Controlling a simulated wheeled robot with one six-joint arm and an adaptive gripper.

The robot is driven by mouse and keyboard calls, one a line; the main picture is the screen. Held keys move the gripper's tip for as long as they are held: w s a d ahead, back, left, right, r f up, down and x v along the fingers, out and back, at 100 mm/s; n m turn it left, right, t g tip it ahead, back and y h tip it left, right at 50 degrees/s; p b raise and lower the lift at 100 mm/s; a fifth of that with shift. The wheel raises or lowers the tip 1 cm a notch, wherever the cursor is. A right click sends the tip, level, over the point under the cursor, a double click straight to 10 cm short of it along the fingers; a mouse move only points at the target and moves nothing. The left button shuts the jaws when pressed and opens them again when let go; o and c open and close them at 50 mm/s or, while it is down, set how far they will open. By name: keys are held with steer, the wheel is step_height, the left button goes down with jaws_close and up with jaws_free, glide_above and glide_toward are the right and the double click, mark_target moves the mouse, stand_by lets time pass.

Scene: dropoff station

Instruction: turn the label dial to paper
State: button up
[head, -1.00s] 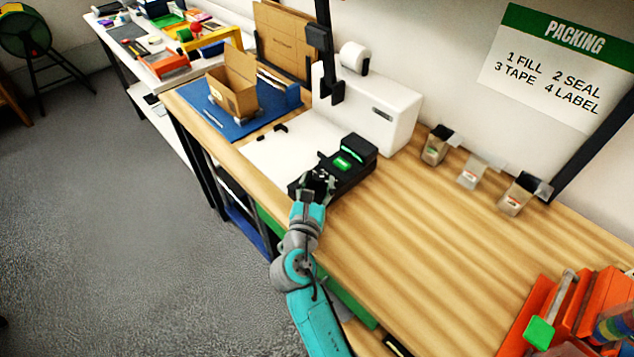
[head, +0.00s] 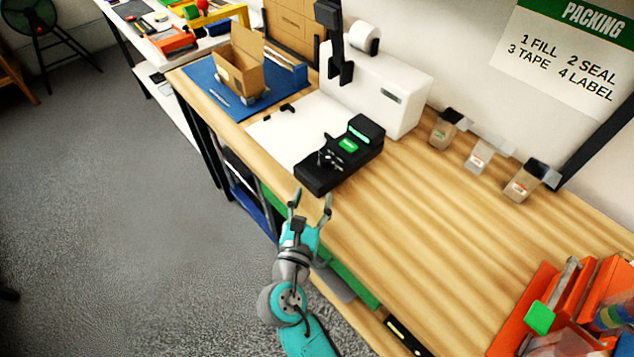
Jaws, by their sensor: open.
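The label device (head: 340,163) is a black box on the wooden bench, with a small green-lit screen at its back and a green button or panel on top. Small dark and metallic parts stand at its front left end; the dial (head: 326,160) seems to be among them, but its setting is too small to read. My gripper (head: 311,203) is open and empty, its two fingers apart and pointing toward the device.
A white machine (head: 375,90) with a paper roll stands behind the device. An open cardboard box (head: 242,75) sits on a blue mat at the left. Several small bins line the back. Orange holders (head: 560,305) stand at the right. The bench middle is clear.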

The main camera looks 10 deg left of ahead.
mark_target(323, 163)
steer(key=shift+s, duration=0.7)
steer(key=shift+w+a+f+m+h, duration=0.1)
steer(key=shift+w+a+m+h, duration=0.25)
steer(key=shift+a+h, duration=0.25)
steer(key=shift+w+a+f+m+h, duration=0.1)
steer(key=shift+w+a+m+h, duration=0.3)
steer(key=shift+h, duration=0.2)
steer(key=shift+w+a+r+m+g+h, duration=0.1)
steer(key=shift+w+a+m+g+h, duration=0.25)
steer(key=shift+a+m+h, duration=0.4)
steer(key=shift+h, duration=0.35)
steer(key=x, duration=1)
steer(key=shift+w+d, duration=0.2)
steer(key=shift+d, duration=0.05)
steer(key=c, duration=1.1)
steer(key=shift+d, duration=0.1)
